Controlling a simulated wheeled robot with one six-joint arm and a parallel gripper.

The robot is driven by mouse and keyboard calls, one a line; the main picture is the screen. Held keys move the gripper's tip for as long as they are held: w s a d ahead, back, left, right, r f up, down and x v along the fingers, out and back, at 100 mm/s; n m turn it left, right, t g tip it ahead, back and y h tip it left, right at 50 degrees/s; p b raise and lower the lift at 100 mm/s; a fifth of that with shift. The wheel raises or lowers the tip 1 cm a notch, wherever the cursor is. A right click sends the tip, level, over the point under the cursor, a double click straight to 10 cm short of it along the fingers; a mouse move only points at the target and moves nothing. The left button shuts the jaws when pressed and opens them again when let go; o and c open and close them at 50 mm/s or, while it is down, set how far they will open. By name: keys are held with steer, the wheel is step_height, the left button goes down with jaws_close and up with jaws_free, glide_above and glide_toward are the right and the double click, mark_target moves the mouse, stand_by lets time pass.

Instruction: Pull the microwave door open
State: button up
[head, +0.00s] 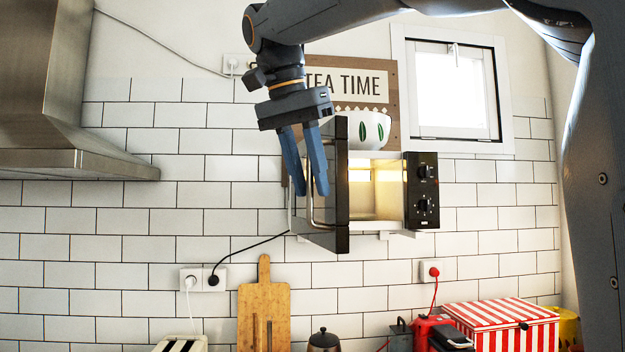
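The microwave (420,195) is on a wall shelf, with black knobs on its right side. Its lit interior (375,190) is visible. Its dark door (340,205) is swung open toward me on the left side. The silver door handle (311,215) shows along the door's outer face. My gripper (310,193) reaches down from above at the door's outer side, with its two blue-grey fingers apart. The handle shows near the gap between the fingertips. I cannot tell whether they touch it.
A white bowl with green leaf marks (370,130) stands on the microwave, in front of a "TEA TIME" sign (345,83). A range hood (60,110) is at the left and a small window (455,92) at the right. A cutting board (263,305) and red-striped box (500,325) are below.

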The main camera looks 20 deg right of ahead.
steer(key=b+v, duration=0.1)
steer(key=v, duration=0.6)
steer(key=shift+a+r, duration=0.2)
steer(key=shift+r, duration=0.05)
steer(key=shift+s, duration=0.1)
steer(key=w+a+f+n+g+y+b, duration=0.1)
steer(key=w+f+n+b, duration=0.1)
steer(key=f, duration=1.8)
steer(key=w+f+n+g+y+b, duration=0.1)
steer(key=f+n+g+b, duration=0.15)
steer(key=f, duration=1.75)
steer(key=s+d+f+n+t+b, duration=0.1)
steer(key=s+d+f+n, duration=0.1)
steer(key=f, duration=1.1)
steer(key=s+d+f+n+t+y+b, duration=0.1)
steer(key=s+f+n, duration=0.3)
steer(key=f, duration=0.9)
steer(key=s+d, duration=0.1)
steer(key=s, duration=0.2)
steer(key=shift+f+n+y, duration=0.25)
steer(key=shift+n+y, duration=0.05)
steer(key=shift+n, duration=0.05)
